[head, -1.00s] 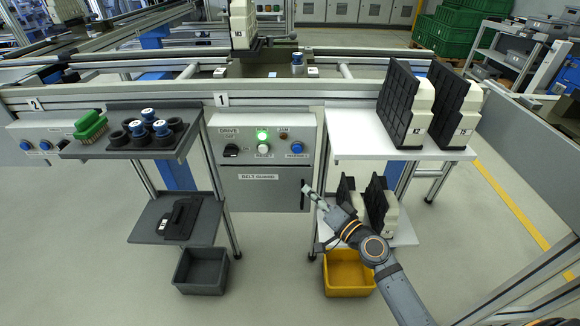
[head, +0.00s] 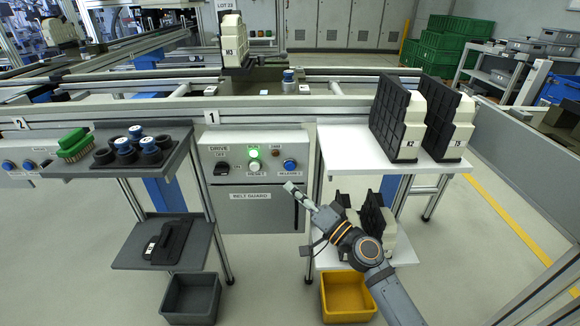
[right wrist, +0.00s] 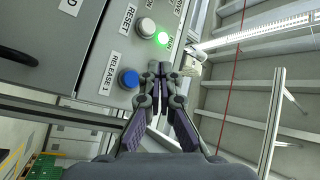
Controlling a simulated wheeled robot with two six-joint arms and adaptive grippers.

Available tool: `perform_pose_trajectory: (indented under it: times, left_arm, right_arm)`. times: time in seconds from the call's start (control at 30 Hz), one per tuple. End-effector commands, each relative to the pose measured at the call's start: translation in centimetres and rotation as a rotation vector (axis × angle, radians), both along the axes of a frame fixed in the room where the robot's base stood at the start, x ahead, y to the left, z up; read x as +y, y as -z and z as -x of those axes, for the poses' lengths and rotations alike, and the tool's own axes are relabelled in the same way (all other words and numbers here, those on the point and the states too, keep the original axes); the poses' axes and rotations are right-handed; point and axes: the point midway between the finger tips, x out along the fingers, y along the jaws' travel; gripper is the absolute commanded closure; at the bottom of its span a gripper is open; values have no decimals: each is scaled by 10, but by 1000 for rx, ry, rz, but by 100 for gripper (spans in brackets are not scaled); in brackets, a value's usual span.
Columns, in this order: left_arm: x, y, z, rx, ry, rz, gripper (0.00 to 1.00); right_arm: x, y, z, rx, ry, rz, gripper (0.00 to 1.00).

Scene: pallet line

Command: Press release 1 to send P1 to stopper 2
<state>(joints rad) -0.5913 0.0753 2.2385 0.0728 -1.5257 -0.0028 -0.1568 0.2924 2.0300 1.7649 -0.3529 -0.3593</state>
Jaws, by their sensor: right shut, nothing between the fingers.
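The blue release 1 button (head: 290,164) is at the right end of the grey control panel in the head view; in the right wrist view the button (right wrist: 129,78), labelled RELEASE 1, shows left of the fingertips. My right gripper (head: 291,188) is shut and empty, its tips just below the button in the head view. In the right wrist view its fingers (right wrist: 160,68) point towards the panel, apart from the button as far as I can tell. A block marked M3 (head: 235,45) stands on the line behind; no P1 marking is readable. My left gripper is out of view.
The white reset button (head: 254,166) and lit green run lamp (head: 254,152) are close by. The belt guard box (head: 252,205) lies below. A white shelf (head: 340,148) with dark-backed blocks is at right, a grey tray (head: 100,175) at left.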

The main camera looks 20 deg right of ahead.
Motion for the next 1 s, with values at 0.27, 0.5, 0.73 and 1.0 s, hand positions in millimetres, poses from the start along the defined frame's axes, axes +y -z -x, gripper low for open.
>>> perform_pose_trajectory:
  times: [0.27, 0.5, 0.73, 1.0]
  left_arm:
    - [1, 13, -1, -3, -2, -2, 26]
    - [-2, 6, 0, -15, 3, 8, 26]
    - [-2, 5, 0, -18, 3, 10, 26]
    - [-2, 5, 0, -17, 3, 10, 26]
  right_arm:
    - [-11, 2, -38, -2, 1, 1, 100]
    - [-15, 1, -52, 0, 1, -1, 100]
    - [-15, 0, -54, 0, 0, -1, 100]
    - [-15, 0, -54, 0, 0, -1, 100]
